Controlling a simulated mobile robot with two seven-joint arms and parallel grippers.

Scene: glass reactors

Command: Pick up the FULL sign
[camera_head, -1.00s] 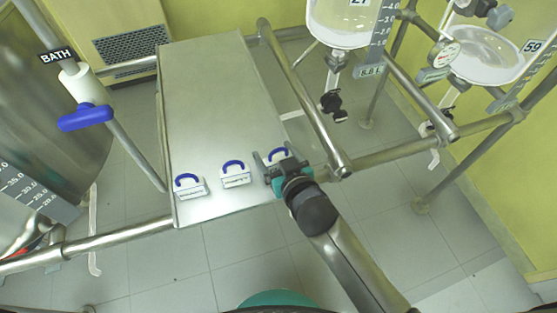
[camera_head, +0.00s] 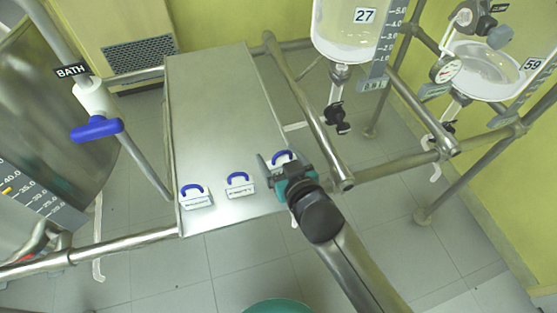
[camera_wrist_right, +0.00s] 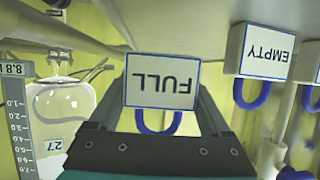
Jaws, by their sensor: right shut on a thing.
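The FULL sign (camera_wrist_right: 162,82) is a small white block with a dark border and a blue loop handle, upside down in the right wrist view. My right gripper (camera_wrist_right: 160,112) is shut on it, with a finger at each side. In the head view the right gripper (camera_head: 275,172) is at the tray's right front edge. There it hides most of the sign, leaving the blue handle (camera_head: 283,155) in sight. I cannot tell whether the sign still touches the tray. My left gripper is not in view.
The metal tray (camera_head: 215,100) also carries the EMPTY sign (camera_head: 241,189) and another blue-handled sign (camera_head: 197,200) at left. Metal rails (camera_head: 310,120) border the tray. Glass vessels 27 (camera_head: 345,40) and 59 (camera_head: 490,68) hang at right. The tray's back is bare.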

